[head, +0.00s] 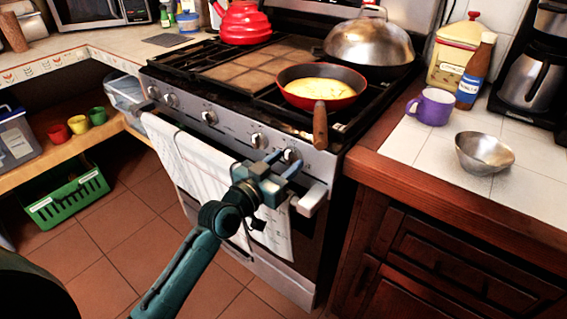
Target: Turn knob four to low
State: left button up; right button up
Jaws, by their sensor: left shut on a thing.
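The stove's front panel (232,131) carries several round knobs in a row. My left gripper (283,162) is at the right end of this panel, shut on the rightmost knob (291,155), with its fingers on either side of it. The fingers partly cover this knob, and its pointer setting cannot be read. The neighbouring knob (258,140) to the left is clear of the gripper. My right gripper is not in view.
A red pan (318,104) with yellow food sits above the knob, its wooden handle (320,126) reaching over the panel. White towels (190,165) hang on the oven handle (311,200) below. A counter (520,190) with a purple mug (431,106) and metal bowl (484,153) is at right.

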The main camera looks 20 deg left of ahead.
pick_arm(q)
jog(key=c, duration=0.3)
